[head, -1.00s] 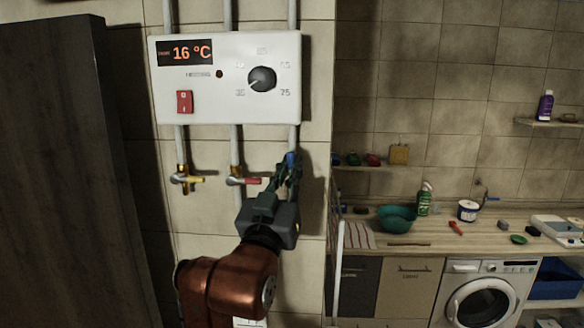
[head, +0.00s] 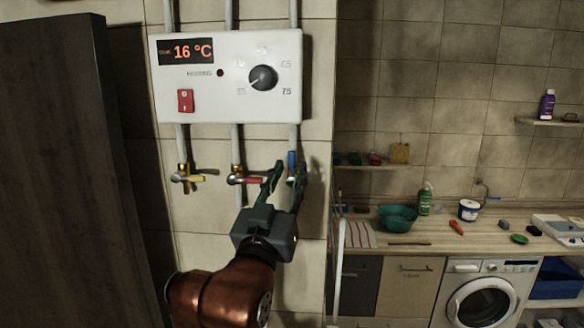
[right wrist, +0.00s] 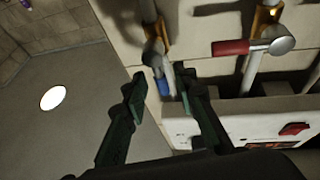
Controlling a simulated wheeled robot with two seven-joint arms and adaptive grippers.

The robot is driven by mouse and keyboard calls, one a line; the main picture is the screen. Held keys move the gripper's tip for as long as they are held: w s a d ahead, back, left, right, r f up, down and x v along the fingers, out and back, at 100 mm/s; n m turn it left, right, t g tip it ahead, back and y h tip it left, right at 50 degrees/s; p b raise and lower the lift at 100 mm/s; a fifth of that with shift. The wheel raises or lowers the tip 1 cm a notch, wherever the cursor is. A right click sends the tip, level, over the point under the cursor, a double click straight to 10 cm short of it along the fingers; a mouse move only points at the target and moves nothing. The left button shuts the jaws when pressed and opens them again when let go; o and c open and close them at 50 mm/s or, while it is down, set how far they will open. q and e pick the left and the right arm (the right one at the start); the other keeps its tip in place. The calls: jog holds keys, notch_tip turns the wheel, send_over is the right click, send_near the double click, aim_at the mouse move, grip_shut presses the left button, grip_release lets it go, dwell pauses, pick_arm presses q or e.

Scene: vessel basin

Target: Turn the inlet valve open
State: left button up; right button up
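The blue-handled valve (head: 291,162) is on the right pipe under the white heater box (head: 230,108), its handle upright, in line with the pipe. No label marks it as the inlet. The red-handled valve (head: 248,181) and yellow-handled valve (head: 190,179) have handles lying across their pipes. My left gripper is out of view.
The heater box shows 16 °C and carries a dial (head: 263,78) and a red switch (head: 185,100). A dark tall panel (head: 60,170) stands at the left. A counter (head: 450,240) with several items is at the right, beyond the wall edge.

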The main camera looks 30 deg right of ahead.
jog(key=v, duration=0.9)
jog(key=shift+s+a, duration=0.25)
jog(key=shift+a, duration=0.05)
jog(key=shift+d, duration=0.1)
